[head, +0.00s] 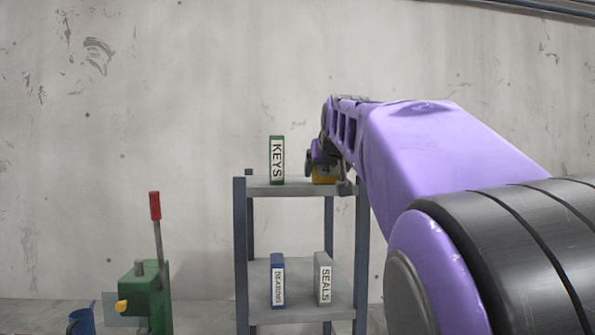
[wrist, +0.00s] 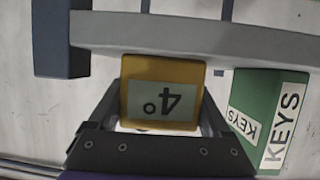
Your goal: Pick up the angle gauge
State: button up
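The angle gauge (wrist: 163,75) is a yellow box with a pale display reading 4°, which appears upside down in the wrist view. In the head view the gauge (head: 324,180) is partly hidden behind my gripper at the right of the rack's top shelf. My gripper (wrist: 163,98) has one finger along each side of the gauge, very close to it. I cannot tell whether the fingers press on it or whether a thin gap is left. The gauge's underside is at the shelf edge, and I see no clear lift.
The green KEYS box (head: 277,160) stands left of the gauge on the top shelf (head: 262,190); it is close beside my finger in the wrist view (wrist: 262,110). BEARING (head: 278,280) and SEALS (head: 323,278) boxes are on the lower shelf. A green machine with a red-handled lever (head: 155,280) stands at left.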

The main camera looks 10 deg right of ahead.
jog(key=c, duration=0.9)
jog(key=shift+o, duration=0.2)
jog(key=shift+r, duration=0.15)
